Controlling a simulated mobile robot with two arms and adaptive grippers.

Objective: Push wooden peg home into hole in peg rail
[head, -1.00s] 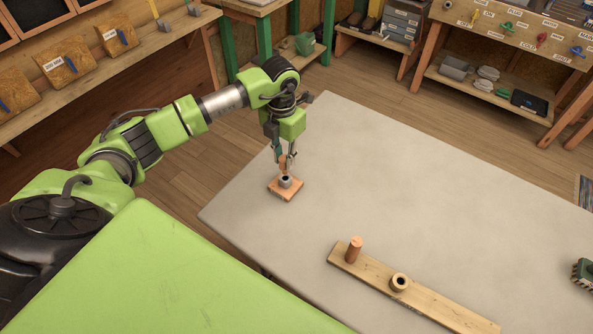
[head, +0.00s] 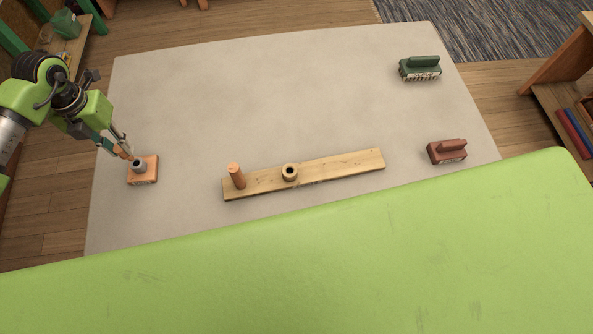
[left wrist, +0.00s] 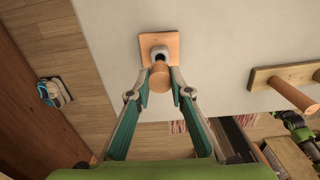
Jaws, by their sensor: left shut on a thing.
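My left gripper (head: 125,153) is shut on a wooden peg, whose round orange-brown end (left wrist: 158,77) shows between the fingers in the left wrist view. Just beyond the peg is a small orange wooden block (head: 149,174) with a grey collar (head: 139,165). The collar's dark opening shows, so the peg appears to be outside it; the exact gap is unclear. The pale peg rail (head: 340,171) lies right of the gripper. A second peg (head: 236,176) stands in its left end, slightly tilted. My right gripper is not seen.
A green brush (head: 420,68) and a red-brown brush (head: 447,151) lie at the table's right side. The grey table top (head: 260,90) is clear behind the rail. A green surface (head: 300,260) fills the foreground.

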